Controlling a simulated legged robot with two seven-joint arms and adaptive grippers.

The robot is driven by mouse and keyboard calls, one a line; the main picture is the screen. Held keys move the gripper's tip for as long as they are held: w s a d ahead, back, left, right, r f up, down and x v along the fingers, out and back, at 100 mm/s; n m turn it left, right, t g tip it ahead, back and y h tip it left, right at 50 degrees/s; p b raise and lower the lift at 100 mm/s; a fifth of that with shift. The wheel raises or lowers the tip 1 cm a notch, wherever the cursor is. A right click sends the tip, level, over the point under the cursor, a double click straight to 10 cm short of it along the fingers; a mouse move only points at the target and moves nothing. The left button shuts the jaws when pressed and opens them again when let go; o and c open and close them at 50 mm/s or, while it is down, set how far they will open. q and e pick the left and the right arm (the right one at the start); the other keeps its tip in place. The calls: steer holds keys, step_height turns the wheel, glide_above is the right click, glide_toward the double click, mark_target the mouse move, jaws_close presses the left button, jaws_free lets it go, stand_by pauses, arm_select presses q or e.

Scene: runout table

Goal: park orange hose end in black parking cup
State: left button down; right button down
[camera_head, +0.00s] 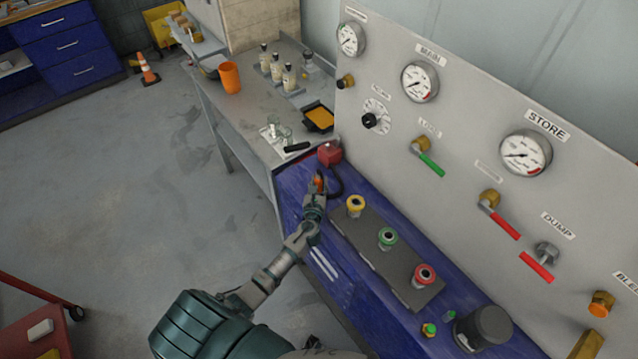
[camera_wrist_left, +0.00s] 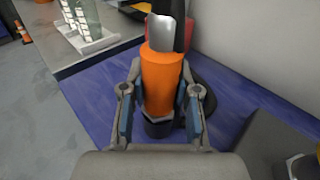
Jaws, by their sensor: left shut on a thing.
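The orange hose end (camera_head: 319,183) is at the far end of the blue bench, between the fingers of my left gripper (camera_head: 316,196). In the left wrist view the orange hose end (camera_wrist_left: 164,82) stands nearly upright, with a grey metal collar at its top. My left gripper (camera_wrist_left: 160,108) is shut on it, one finger on each side. A dark round part (camera_wrist_left: 158,129) shows under the orange body; I cannot tell whether it is the hose end's tip or a cup. A dark hose (camera_head: 337,181) curves beside it. A black cylinder (camera_head: 486,328) stands at the bench's near right. My right gripper is out of view.
A grey strip (camera_head: 375,245) carries yellow (camera_head: 355,204), green (camera_head: 387,236) and red (camera_head: 424,274) ringed fittings. A red block (camera_head: 329,153) sits behind the hose end. The gauge panel (camera_head: 465,110) with valve levers borders the bench on the right. A grey table (camera_head: 250,120) holds bottles and an orange cup (camera_head: 229,77).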

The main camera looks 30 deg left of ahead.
arm_select(q)
steer(key=shift+f, duration=0.15)
steer(key=c, duration=0.8)
jaws_free()
steer(key=shift+o, duration=0.2)
steer(key=v, duration=1.2)
